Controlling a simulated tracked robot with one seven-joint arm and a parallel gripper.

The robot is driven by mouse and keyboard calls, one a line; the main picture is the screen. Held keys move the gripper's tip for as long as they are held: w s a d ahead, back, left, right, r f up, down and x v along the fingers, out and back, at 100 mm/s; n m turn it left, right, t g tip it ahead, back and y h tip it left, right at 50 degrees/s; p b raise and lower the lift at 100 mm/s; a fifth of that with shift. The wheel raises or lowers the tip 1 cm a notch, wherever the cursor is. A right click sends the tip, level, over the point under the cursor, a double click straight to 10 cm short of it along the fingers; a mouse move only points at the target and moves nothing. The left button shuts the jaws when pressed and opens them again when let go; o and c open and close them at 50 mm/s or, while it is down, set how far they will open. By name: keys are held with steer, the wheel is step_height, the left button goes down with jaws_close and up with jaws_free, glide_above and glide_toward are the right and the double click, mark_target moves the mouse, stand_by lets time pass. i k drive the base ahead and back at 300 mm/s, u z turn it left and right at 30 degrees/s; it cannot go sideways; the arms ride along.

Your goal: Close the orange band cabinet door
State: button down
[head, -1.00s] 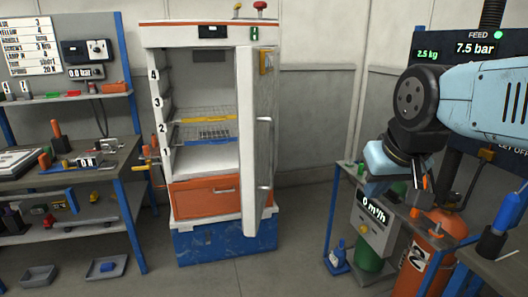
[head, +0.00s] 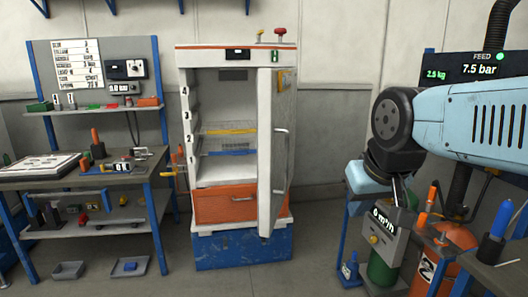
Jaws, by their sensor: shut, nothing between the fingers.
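The white cabinet with an orange band (head: 236,46) along its top stands ahead on a blue base (head: 242,249). Its door (head: 266,150) is hinged on the right and stands wide open toward me, seen nearly edge-on. A metal handle (head: 283,160) shows on the door's right-hand face. Inside are wire shelves, one with a yellow edge (head: 228,131) and one with a blue edge. An orange drawer (head: 226,204) sits below. My gripper (head: 402,203) is at the right, shut and empty, pointing down, well apart from the door. Its fingertips are partly unclear against the grey box.
A workbench (head: 75,182) with tools stands left of the cabinet. At the right are a grey meter box (head: 384,238), an orange cylinder (head: 450,250) and a blue-handled tool (head: 495,232). Grey trays lie on the floor at left. Floor before the cabinet is clear.

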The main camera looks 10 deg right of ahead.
mark_target(276, 111)
steer(key=u, duration=0.15)
steer(key=i, duration=1)
steer(key=z, duration=0.05)
